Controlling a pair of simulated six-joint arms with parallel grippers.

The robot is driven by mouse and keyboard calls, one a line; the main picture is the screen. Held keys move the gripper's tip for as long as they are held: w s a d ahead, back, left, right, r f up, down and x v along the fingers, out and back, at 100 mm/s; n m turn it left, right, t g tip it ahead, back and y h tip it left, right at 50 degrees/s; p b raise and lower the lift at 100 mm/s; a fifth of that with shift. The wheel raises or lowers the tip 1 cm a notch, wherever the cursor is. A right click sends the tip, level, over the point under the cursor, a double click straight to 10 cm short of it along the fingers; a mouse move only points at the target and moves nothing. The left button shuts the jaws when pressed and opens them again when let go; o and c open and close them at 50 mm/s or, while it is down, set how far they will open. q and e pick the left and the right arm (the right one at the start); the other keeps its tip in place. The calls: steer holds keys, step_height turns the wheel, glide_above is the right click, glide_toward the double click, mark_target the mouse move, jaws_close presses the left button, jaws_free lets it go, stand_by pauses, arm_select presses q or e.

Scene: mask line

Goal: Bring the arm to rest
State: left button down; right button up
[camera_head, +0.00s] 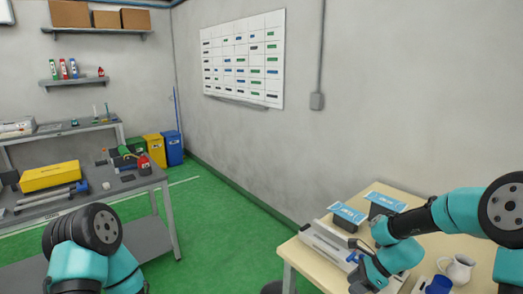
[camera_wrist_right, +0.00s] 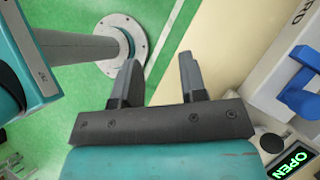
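My right arm comes in from the right in the head view and bends down over the near side of the beige table (camera_head: 302,264). Its gripper is not clearly visible there. In the right wrist view, my right gripper (camera_wrist_right: 158,66) is open, with two dark fingers apart and nothing between them. Green floor and the table's edge (camera_wrist_right: 205,45) lie beneath it. My left arm shows at the lower left of the head view, but its gripper is not in view.
A pale machine (camera_head: 325,240) with a blue handle (camera_wrist_right: 300,95) and a lit OPEN display (camera_wrist_right: 291,160) stands close beside my right gripper. Dark boxes with blue-white tops (camera_head: 348,212), a white jug (camera_head: 457,268) and a blue cup (camera_head: 438,285) share the table. A grey workbench (camera_head: 150,181) stands left.

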steer(key=s+a+f+n+h, duration=0.1)
steer(key=s+a+f+n, duration=0.3)
steer(key=f, duration=0.3)
steer(key=s+a+f+n+h, duration=0.2)
steer(key=s+a+f+n, duration=0.1)
steer(key=a+f, duration=0.25)
steer(key=s+d+f+n+h, duration=0.1)
steer(key=s+d+f+n, duration=0.3)
steer(key=s+f+n, duration=0.7)
steer(key=shift+s+f+n, duration=0.15)
steer(key=shift+s+n, duration=0.2)
steer(key=shift+n, duration=0.45)
